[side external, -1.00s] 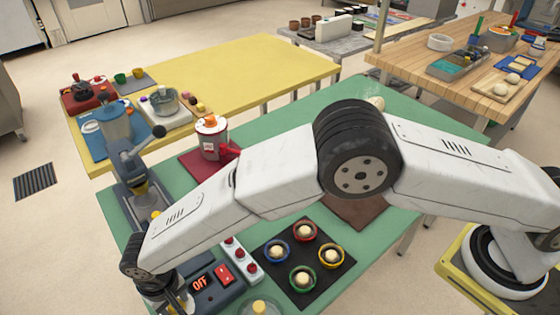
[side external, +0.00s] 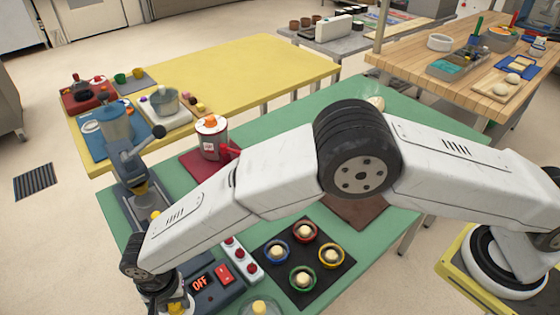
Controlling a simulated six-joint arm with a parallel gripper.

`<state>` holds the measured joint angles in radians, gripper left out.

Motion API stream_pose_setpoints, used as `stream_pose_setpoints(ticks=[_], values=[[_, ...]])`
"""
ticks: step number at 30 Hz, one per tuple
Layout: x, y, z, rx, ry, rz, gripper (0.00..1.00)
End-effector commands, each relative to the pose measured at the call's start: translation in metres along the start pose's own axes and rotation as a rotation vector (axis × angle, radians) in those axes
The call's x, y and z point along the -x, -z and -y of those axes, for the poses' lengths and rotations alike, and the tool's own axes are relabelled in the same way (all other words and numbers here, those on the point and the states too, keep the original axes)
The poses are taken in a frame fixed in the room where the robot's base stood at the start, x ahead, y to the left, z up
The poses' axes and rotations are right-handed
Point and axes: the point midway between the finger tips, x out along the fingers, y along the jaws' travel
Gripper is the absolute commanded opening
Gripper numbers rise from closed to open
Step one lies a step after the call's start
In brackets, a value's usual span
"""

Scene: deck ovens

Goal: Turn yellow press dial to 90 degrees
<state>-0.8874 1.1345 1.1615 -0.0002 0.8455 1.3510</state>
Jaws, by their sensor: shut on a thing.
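The yellow dial (side external: 180,307) shows only in part at the bottom edge, beside the dark control box (side external: 217,292) with a lit OFF display and a red switch. My gripper (side external: 168,303) is at the dial, shut on it. The gripper's wrist hides much of the dial, so its angle cannot be read. The frame's bottom edge cuts off the fingertips.
A grey lever machine (side external: 128,165) stands behind my wrist. A black mat (side external: 325,277) with several coloured rings lies right of the box, near a glass dome (side external: 260,307).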

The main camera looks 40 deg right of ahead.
Motion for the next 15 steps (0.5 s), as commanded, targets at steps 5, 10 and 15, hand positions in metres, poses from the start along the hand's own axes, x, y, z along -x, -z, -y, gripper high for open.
stream_pose_setpoints(ticks=[5,10,15], values=[[-0.0009,-0.0008,-0.0006,-0.009,-0.002,0.001,0.00],[-0.0009,-0.0009,-0.0006,-0.008,-0.002,0.001,0.00],[-0.0008,-0.0008,-0.0005,-0.007,-0.002,0.001,0.84]])
